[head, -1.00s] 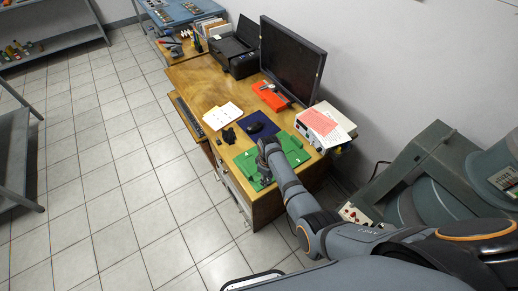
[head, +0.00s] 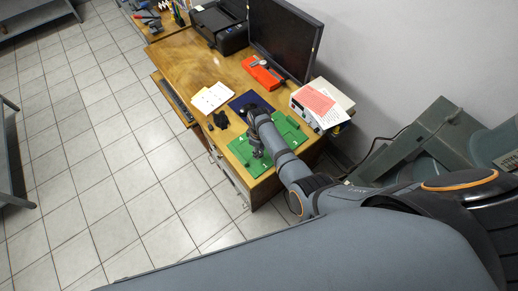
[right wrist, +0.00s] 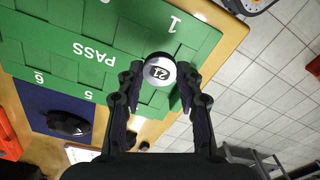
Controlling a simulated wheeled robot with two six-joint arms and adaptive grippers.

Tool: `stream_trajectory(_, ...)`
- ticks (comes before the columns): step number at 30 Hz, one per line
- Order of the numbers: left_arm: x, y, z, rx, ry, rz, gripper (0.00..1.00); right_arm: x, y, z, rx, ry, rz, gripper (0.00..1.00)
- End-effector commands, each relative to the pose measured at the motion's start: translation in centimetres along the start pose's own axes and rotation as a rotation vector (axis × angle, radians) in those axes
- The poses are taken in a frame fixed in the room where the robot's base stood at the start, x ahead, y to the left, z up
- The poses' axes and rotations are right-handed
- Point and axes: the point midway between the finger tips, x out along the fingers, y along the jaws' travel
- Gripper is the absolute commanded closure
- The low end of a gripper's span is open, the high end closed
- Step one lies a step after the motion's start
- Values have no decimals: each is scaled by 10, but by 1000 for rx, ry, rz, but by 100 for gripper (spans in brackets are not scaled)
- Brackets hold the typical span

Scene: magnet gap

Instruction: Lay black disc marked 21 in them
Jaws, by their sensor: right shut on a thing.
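A small round disc (right wrist: 160,72) with a black side and a pale face reading 21 shows in the right wrist view. My right gripper (right wrist: 160,82) is shut on it, with one finger on each side. The disc is over or at the edge of the green board (right wrist: 40,40), which carries raised green blocks, PASS and digits such as 1, 5 and 6. I cannot tell if the disc touches the board. In the head view my right gripper (head: 258,153) is above the green board (head: 240,150), and the disc cannot be made out. My left gripper is not in view.
A blue mat (right wrist: 30,100) with a black mouse (right wrist: 68,123) lies beside the board. A monitor (head: 285,40), an orange-red object (head: 262,75), white papers (head: 212,97) and a pale box with a pink sheet (head: 318,103) are on the wooden desk (head: 180,65).

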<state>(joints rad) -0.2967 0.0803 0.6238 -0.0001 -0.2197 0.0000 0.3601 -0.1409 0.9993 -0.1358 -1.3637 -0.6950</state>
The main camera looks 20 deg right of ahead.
Motion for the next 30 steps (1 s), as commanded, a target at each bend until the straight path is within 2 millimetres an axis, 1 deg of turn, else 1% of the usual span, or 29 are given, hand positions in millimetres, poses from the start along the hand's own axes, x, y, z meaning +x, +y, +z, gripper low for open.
stream_trajectory(1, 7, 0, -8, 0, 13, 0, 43, 8, 0, 0, 0, 0, 0, 92)
stream_trajectory(2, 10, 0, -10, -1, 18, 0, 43, 11, 0, 0, 0, 0, 0, 92)
stream_trajectory(4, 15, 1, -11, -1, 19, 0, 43, 18, 0, 0, 0, -1, 0, 92)
stream_trajectory(13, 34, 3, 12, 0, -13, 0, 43, 44, 0, 0, 1, 0, 0, 92)
stream_trajectory(17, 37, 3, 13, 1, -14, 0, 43, 48, 0, 0, 1, 0, 0, 92)
stream_trajectory(30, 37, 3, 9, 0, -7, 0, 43, 48, 0, 0, 1, 1, 0, 92)
